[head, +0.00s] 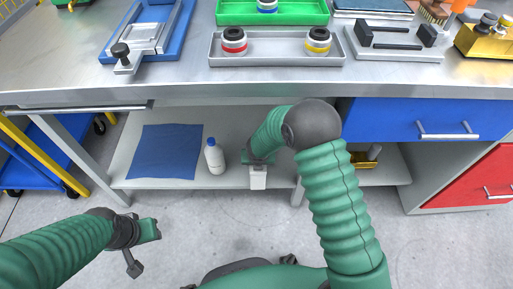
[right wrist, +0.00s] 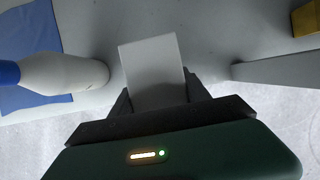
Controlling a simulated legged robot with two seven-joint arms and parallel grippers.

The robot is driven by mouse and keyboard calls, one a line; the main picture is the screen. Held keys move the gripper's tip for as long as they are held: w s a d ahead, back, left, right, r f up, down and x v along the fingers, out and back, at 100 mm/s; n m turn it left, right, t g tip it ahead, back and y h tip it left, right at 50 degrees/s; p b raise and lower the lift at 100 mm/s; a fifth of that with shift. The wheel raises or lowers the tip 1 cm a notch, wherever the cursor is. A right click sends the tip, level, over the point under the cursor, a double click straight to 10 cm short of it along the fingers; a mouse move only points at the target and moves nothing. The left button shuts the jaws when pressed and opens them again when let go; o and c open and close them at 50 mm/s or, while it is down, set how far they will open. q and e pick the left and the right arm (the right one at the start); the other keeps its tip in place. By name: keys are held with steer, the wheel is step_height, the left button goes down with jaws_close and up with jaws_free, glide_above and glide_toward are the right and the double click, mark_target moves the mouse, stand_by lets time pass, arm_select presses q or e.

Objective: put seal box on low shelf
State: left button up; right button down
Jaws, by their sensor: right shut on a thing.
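The seal box is a small white box (head: 258,178) at the front edge of the low shelf (head: 185,183), beneath the workbench. My right gripper (head: 258,163) reaches down over the shelf and is shut on the box. In the right wrist view the box (right wrist: 154,72) sits between the dark fingers (right wrist: 160,104). I cannot tell whether the box touches the shelf. My left gripper (head: 146,250) is low at the left, over the floor, away from the shelf; its fingers are apart and nothing shows between them.
A white bottle with a blue cap (head: 215,158) stands on the shelf just left of the box. A blue cloth (head: 165,152) lies further left. A shelf support (head: 298,192) and a yellow item (head: 365,158) are to the right. The benchtop (head: 185,80) overhangs the shelf.

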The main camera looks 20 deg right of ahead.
steer(key=w+f+b, duration=0.1)
steer(key=w, duration=0.1)
steer(key=w+d+f+b, duration=0.1)
steer(key=w+b, duration=0.1)
steer(key=w+f+b, duration=0.2)
steer(key=shift+w+d, duration=0.15)
steer(key=shift+d, duration=0.25)
steer(key=shift+r, duration=0.2)
steer(key=c, duration=0.5)
jaws_free()
